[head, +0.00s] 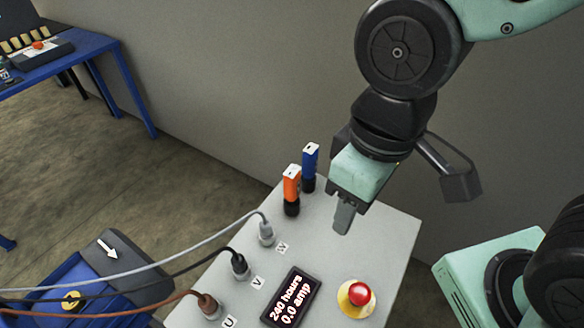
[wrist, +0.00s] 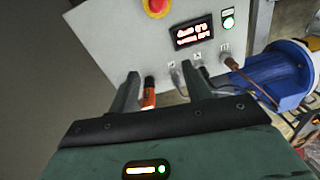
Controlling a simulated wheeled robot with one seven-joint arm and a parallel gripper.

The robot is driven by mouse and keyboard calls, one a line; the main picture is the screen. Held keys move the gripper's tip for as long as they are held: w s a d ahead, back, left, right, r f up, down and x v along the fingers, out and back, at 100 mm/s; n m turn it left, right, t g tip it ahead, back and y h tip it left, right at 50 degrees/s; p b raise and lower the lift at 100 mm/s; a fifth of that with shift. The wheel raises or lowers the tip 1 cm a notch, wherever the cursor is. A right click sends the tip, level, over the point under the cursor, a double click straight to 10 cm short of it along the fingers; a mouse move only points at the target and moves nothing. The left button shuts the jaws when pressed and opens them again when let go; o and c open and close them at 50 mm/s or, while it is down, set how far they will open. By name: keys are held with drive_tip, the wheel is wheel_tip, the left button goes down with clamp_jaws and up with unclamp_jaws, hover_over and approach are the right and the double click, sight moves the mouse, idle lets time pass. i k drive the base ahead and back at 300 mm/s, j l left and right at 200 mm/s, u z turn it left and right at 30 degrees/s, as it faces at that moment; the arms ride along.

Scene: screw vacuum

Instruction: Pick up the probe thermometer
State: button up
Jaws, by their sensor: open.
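Two upright devices with black lower ends stand at the far edge of the grey cabinet top (head: 388,235): an orange one (head: 291,184) and a blue one (head: 310,160) just behind it to the right. I cannot tell by label which is the probe thermometer. My gripper (head: 344,218) is over the cabinet, right of both devices and apart from them, fingers pointing down. In the wrist view my gripper (wrist: 163,76) is open and empty; the orange device (wrist: 149,92) shows between its fingers, close to the left one. The blue device is not visible there.
The cabinet carries a red button (head: 359,293), a display (head: 291,297) and several plugs with cables running left. A blue machine (head: 75,275) stands at lower left. A blue table (head: 75,47) is at the back left. A plain wall rises behind.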

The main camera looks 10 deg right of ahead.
sight(292, 176)
drive_tip(key=k, duration=0.2)
drive_tip(key=k+u, duration=0.25)
drive_tip(key=u, duration=0.2)
drive_tip(key=k+j+u, duration=0.1)
drive_tip(key=u, duration=0.35)
drive_tip(key=j+u, duration=0.1)
drive_tip(key=u, duration=0.75)
drive_tip(key=j+u, duration=0.15)
drive_tip(key=u, duration=0.7)
drive_tip(key=j+u, duration=0.1)
drive_tip(key=u, duration=0.3)
drive_tip(key=l+z, duration=0.1)
drive_tip(key=z, duration=0.9)
drive_tip(key=j+z, duration=0.1)
drive_tip(key=z, duration=1.65)
drive_tip(key=i+l+u, duration=0.15)
drive_tip(key=l, duration=0.15)
drive_tip(key=i+l+u, duration=0.2)
drive_tip(key=l, duration=0.15)
drive_tip(key=i+l+u, duration=0.15)
drive_tip(key=l, duration=0.2)
drive_tip(key=l+u, duration=0.15)
drive_tip(key=l, duration=0.2)
